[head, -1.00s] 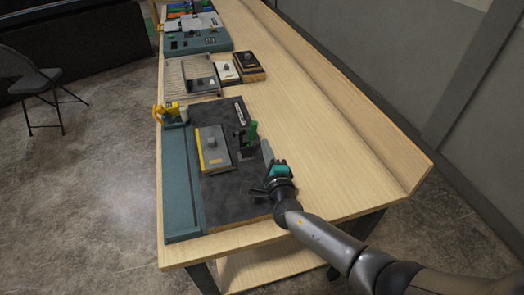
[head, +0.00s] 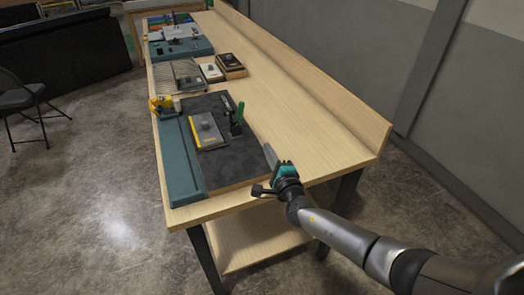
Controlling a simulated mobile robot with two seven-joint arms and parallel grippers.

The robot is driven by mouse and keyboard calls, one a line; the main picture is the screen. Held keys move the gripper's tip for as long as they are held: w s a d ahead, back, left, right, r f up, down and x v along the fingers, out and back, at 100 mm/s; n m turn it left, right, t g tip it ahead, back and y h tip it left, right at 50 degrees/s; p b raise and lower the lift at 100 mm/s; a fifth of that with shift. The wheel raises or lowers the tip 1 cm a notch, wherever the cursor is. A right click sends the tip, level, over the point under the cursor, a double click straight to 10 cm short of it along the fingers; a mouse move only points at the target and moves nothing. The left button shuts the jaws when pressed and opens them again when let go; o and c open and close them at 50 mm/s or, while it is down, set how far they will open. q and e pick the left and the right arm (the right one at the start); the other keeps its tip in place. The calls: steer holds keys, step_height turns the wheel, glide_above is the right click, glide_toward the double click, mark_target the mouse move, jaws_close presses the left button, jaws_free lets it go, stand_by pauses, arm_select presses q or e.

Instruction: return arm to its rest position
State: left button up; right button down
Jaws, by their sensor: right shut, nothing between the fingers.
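My right arm comes in from the lower right of the head view. Its gripper (head: 272,160) is shut and empty, at the near edge of the workbench, just right of the dark console board. The console board (head: 228,166) lies on the near end of the bench with a teal strip (head: 181,160) along its left side. On it are a grey box with a yellow edge (head: 207,131) and a black upright part with a green handle (head: 237,118). My left gripper is not in view.
The wooden bench (head: 310,140) runs away to the back, with a raised rim on its right. A wire rack (head: 186,74), small boxes (head: 230,66) and a teal console (head: 180,48) stand farther back. A yellow item (head: 161,104) sits at the left edge. Floor is open at left.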

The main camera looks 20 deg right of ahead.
steer(key=s+d+f+m+g+h, duration=0.1)
steer(key=s+f+m+g+h, duration=0.2)
steer(key=s+m, duration=0.9)
steer(key=s+d+m+g+h, duration=0.1)
steer(key=s+m+g+h, duration=0.25)
steer(key=m, duration=1.55)
steer(key=s+a+m+g+y, duration=0.4)
steer(key=s+m, duration=0.5)
steer(key=s, duration=0.1)
steer(key=s+a+m+g+y, duration=0.3)
steer(key=s+a+m+g, duration=0.1)
steer(key=s+m, duration=0.5)
steer(key=s+f+g+b, duration=0.1)
steer(key=s+f+b, duration=0.15)
steer(key=f, duration=1.25)
steer(key=s+f+b, duration=0.1)
steer(key=f+b, duration=0.3)
steer(key=f, duration=1.1)
arm_select(q)
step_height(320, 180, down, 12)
steer(key=b, duration=0.5)
arm_select(e)
steer(key=s+d+f+g, duration=0.1)
steer(key=s+d+f, duration=0.1)
steer(key=s+f, duration=1.3)
step_height(320, 180, down, 3)
steer(key=shift+d+f+n, duration=0.2)
steer(key=shift+n, duration=0.2)
